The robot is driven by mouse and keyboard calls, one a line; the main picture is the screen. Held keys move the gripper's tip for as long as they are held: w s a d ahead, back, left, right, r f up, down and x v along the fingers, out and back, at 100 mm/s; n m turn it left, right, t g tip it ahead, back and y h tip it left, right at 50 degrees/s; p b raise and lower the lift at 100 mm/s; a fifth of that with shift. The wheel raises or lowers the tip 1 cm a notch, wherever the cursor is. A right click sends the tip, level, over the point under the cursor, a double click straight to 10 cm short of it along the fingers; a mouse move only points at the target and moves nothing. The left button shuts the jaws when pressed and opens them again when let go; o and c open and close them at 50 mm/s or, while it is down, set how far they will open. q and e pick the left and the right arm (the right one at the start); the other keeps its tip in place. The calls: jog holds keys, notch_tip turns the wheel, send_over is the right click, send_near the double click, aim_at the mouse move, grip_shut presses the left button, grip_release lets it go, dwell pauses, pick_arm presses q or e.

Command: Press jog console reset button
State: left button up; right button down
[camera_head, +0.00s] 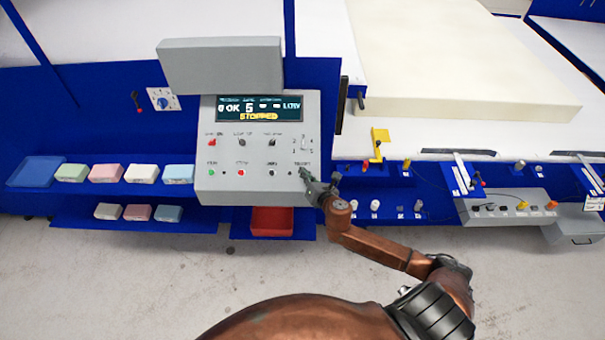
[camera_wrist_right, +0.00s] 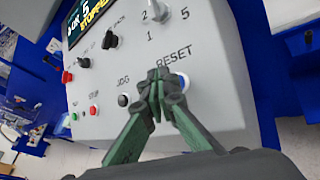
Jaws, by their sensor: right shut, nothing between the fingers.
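The grey jog console (camera_head: 220,184) faces me, and its screen (camera_head: 261,109) reads "STOPPED" in yellow. My right gripper (camera_head: 304,172) is shut and empty at the panel's lower right corner. In the right wrist view its fingertips (camera_wrist_right: 160,78) are together just below the "RESET" label. The reset button (camera_wrist_right: 184,81), blue with a pale rim, shows partly behind the right side of the fingers. I cannot tell whether the fingertips touch it. The black jog button (camera_wrist_right: 123,100) is to the left of the fingers. My left gripper is not in view.
Green (camera_head: 212,173) and red (camera_head: 241,173) buttons sit along the lower row, with knobs above. Foam blocks (camera_head: 107,173) line the blue shelf at left. A red bin (camera_head: 272,221) is below the console. A large foam slab (camera_head: 450,65) lies behind at right.

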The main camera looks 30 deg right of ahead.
jog(key=shift+w+d+f, duration=0.1)
jog(key=shift+w+f, duration=0.05)
jog(key=shift+f, duration=0.15)
jog(key=shift+w+d+f+b, duration=0.1)
jog(key=shift+w+f+b, duration=0.1)
jog(key=shift+f+b, duration=0.15)
dwell(0.8)
jog(key=shift+s+a+r+p, duration=0.2)
jog(key=shift+s+r+p, duration=0.25)
jog(key=shift+r+p, duration=0.4)
jog(key=shift+f, duration=0.15)
jog(key=r+p, duration=0.1)
jog(key=s+a+r+p, duration=0.1)
jog(key=r+p, duration=0.1)
jog(key=s+r+p, duration=0.1)
jog(key=p, duration=0.1)
jog(key=shift+s+a+r, duration=0.1)
jog(key=shift+a+r, duration=0.05)
jog(key=shift+a, duration=0.05)
dwell(0.3)
dwell(0.5)
